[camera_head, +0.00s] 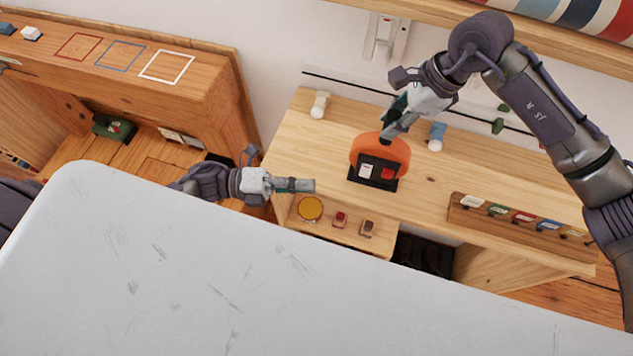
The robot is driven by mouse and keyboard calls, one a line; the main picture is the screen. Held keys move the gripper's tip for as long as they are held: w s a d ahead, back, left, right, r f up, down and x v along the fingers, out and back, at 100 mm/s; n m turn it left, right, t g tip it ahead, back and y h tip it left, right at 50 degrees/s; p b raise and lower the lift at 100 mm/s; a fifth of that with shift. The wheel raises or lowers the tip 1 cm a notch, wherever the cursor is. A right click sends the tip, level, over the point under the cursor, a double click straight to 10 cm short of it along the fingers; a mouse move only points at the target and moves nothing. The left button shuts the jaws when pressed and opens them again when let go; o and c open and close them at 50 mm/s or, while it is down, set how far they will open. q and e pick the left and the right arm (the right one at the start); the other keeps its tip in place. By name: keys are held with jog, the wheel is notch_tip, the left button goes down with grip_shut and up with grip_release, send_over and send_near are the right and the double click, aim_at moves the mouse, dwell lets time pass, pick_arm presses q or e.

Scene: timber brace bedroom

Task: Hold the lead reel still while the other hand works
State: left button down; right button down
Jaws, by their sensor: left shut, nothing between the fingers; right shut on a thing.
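The lead reel (399,151) is an orange disc on a black stand with a white and a red patch on its front. It stands upright on the wooden bench. My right gripper (388,134) comes down from above and is shut on the reel's top edge, covering a little of its rim. My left gripper (308,185) is shut and empty. It points right, to the left of the reel and apart from it, above the bench's near left edge.
A lower wooden shelf (345,236) holds a yellow disc (310,208) and small blocks. A rack of coloured tags (515,219) lies at the bench's right. A white cylinder (320,105) and a blue one (437,136) stand at the back. Bare wood lies right of the reel.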

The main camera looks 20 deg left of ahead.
dwell(0.3)
jog(key=c, duration=0.8)
grip_release()
jog(key=shift+r, duration=0.1)
